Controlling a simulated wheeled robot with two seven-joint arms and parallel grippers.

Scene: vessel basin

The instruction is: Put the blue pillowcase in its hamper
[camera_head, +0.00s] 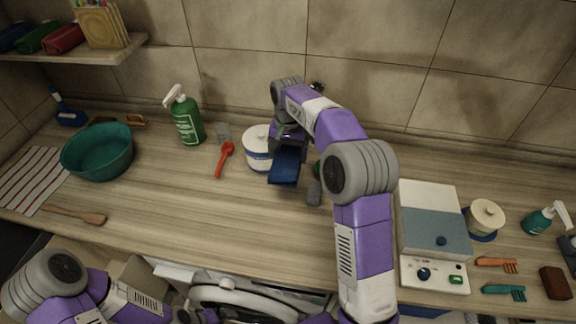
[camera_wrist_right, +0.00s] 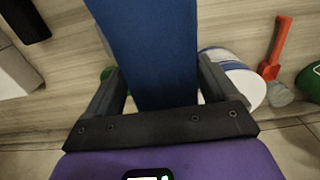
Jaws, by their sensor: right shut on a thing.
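The blue pillowcase (camera_head: 284,168) hangs from my right gripper (camera_head: 288,142) above the middle of the counter. In the right wrist view the blue pillowcase (camera_wrist_right: 150,45) runs between the two dark fingers of my right gripper (camera_wrist_right: 160,85), which is shut on it. It looks flat and folded, in front of a white canister with a blue band (camera_head: 258,150). My left arm shows at the lower left, but its gripper does not show. I cannot make out a hamper in either view.
A white and blue-grey device (camera_head: 433,235) and lidded pot (camera_head: 485,217) are at right. The front left counter is mostly clear. A white machine (camera_head: 250,297) sits below the counter edge.

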